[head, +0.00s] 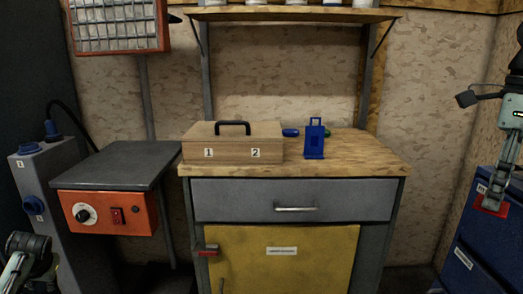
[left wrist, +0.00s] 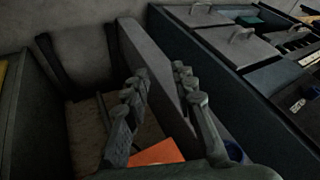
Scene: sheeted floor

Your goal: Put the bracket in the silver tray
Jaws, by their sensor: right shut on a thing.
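My right gripper (head: 492,190) hangs at the right edge of the head view, in front of a blue cabinet. It is shut on a flat red piece (head: 491,207), of which only a small part shows; I cannot tell whether this is the bracket. A blue upright stand-like part (head: 314,140) with a slot stands on the wooden bench top. My left gripper (head: 28,246) is at the lower left of the head view. In the left wrist view its fingers (left wrist: 160,78) are apart with nothing held between them. I cannot make out a silver tray in either view.
A wooden box (head: 232,145) with a black handle and a blue-handled tool (head: 291,132) sit on the workbench (head: 365,150). A grey side table (head: 115,167) with an orange control box (head: 108,213) stands to the left. The blue cabinet (head: 470,242) is at right.

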